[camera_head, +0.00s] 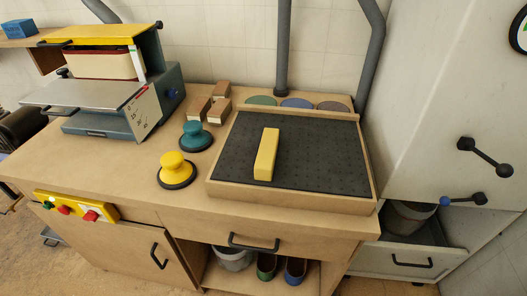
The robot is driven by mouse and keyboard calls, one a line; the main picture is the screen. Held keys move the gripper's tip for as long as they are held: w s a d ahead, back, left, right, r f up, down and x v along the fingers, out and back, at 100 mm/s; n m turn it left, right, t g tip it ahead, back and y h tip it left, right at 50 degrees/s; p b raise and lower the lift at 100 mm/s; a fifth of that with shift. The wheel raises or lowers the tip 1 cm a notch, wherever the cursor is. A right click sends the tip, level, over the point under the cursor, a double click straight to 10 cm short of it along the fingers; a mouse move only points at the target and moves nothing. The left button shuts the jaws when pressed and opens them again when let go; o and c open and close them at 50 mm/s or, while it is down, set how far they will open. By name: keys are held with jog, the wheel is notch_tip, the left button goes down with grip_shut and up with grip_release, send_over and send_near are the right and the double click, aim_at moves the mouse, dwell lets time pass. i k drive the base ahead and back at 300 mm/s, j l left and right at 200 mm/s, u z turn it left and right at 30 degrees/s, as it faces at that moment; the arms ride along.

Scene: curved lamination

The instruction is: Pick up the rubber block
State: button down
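A yellow oblong block (266,154), which looks like the rubber block, lies on the dark dotted mat (325,155) of a wood-framed tray on the bench. Its long side runs from front to back, and nothing touches it from above. My gripper is not in view.
Teal (196,136) and yellow (174,171) knobbed discs stand left of the tray. Brown-and-white blocks (219,111) lie behind them. A sanding machine (110,85) stands at the left. Grey pipes (284,50) rise behind; a large pale cabinet (440,90) is at the right.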

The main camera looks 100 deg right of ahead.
aim_at(264, 168)
jog(key=k+l+z, duration=0.15)
jog(key=k+l, duration=0.35)
jog(key=z, duration=1.55)
